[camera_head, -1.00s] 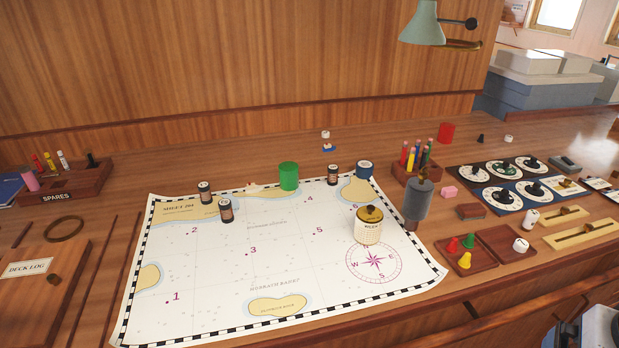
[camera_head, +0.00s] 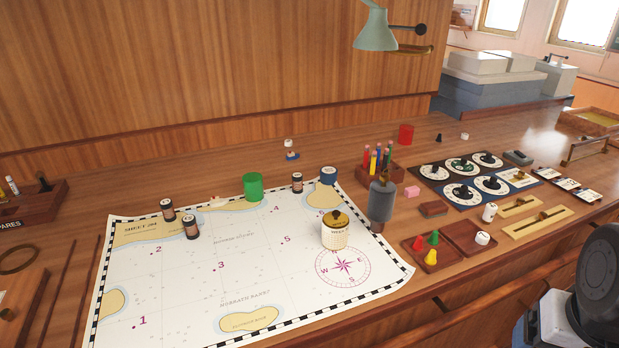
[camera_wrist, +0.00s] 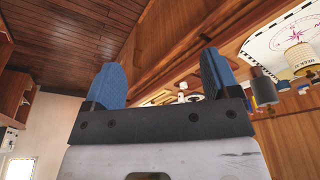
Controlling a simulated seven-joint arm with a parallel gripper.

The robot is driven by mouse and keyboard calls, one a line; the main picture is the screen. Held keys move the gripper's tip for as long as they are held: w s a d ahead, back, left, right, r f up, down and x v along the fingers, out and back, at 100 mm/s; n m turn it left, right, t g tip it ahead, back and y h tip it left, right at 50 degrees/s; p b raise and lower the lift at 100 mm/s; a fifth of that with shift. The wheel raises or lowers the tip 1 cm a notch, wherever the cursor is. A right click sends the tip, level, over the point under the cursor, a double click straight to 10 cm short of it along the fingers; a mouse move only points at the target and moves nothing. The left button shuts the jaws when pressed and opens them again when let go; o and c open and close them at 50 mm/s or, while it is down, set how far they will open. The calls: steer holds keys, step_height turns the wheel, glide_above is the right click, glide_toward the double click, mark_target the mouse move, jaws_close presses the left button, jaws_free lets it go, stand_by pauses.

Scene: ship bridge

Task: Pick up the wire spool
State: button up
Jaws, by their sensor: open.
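My gripper (camera_wrist: 161,78) shows in the wrist view with its two blue fingers wide apart and nothing between them. It is away from the chart and the small objects, which show beyond it at the right. I cannot tell for sure which object is the wire spool. Small dark-ended cylinders with brownish middles stand on the chart in the head view: one at the left (camera_head: 168,209), one just in front of it (camera_head: 191,227), and one at the far edge (camera_head: 297,182). The gripper's fingers are not in the head view.
A lamp (camera_head: 376,32) hangs above.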

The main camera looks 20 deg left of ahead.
steer(key=shift+c, duration=1)
